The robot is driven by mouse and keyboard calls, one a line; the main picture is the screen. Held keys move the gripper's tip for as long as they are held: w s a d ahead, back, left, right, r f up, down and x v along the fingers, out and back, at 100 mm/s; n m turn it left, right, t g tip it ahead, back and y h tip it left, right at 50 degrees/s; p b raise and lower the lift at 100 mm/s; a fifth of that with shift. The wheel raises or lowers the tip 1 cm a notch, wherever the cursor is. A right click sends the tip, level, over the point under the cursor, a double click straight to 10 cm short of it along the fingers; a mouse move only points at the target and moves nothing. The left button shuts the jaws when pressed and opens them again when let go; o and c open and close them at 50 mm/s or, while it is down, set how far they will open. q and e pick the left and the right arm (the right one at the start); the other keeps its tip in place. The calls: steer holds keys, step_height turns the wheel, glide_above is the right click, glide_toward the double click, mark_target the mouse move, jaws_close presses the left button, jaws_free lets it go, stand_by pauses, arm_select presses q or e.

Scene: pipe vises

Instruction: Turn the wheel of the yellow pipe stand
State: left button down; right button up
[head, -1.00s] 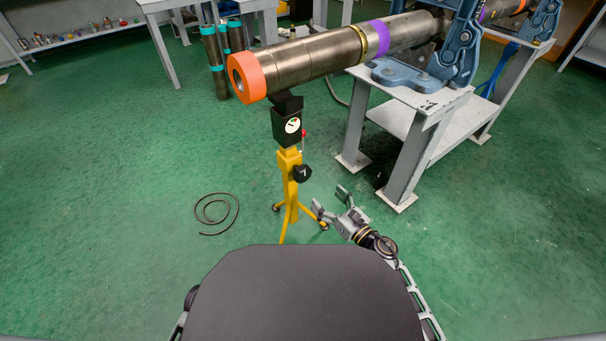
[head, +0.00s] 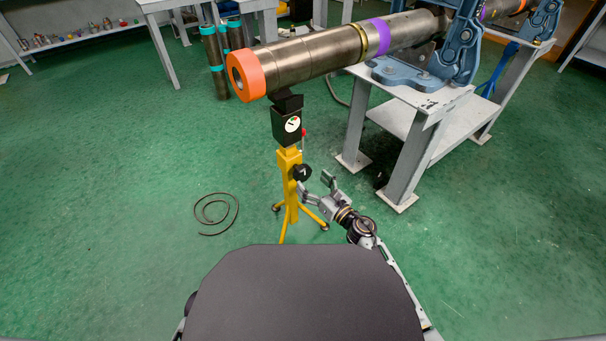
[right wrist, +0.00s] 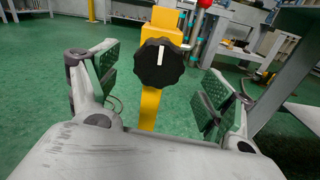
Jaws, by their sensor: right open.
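The yellow pipe stand (head: 290,185) stands upright on splayed legs in the head view, under the orange-capped end of a long pipe. Its black wheel (head: 302,173) is on the side of the post. In the right wrist view the black wheel (right wrist: 159,63) has a lobed rim and an upright white mark, and sits between my open fingers, a little beyond them. My right gripper (head: 313,186) is open and empty, close to the wheel, with its green pads (right wrist: 160,90) on either side and apart from it. My left gripper is not in view.
The long metal pipe (head: 315,55) runs back to a blue vise (head: 460,45) on a grey table (head: 400,180) at the right. A cable coil (head: 215,210) lies on the green floor at left. A red-knobbed lever (right wrist: 204,5) rises beside the post.

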mark_target(305, 175)
steer(key=x, duration=0.2)
steer(key=shift+w+a, duration=0.2)
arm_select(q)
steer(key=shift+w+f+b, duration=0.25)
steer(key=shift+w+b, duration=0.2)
arm_select(e)
steer(key=shift+x, duration=1.6)
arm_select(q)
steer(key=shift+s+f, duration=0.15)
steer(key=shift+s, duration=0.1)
arm_select(e)
steer(key=shift+c, duration=1.3)
steer(key=c, duration=0.8)
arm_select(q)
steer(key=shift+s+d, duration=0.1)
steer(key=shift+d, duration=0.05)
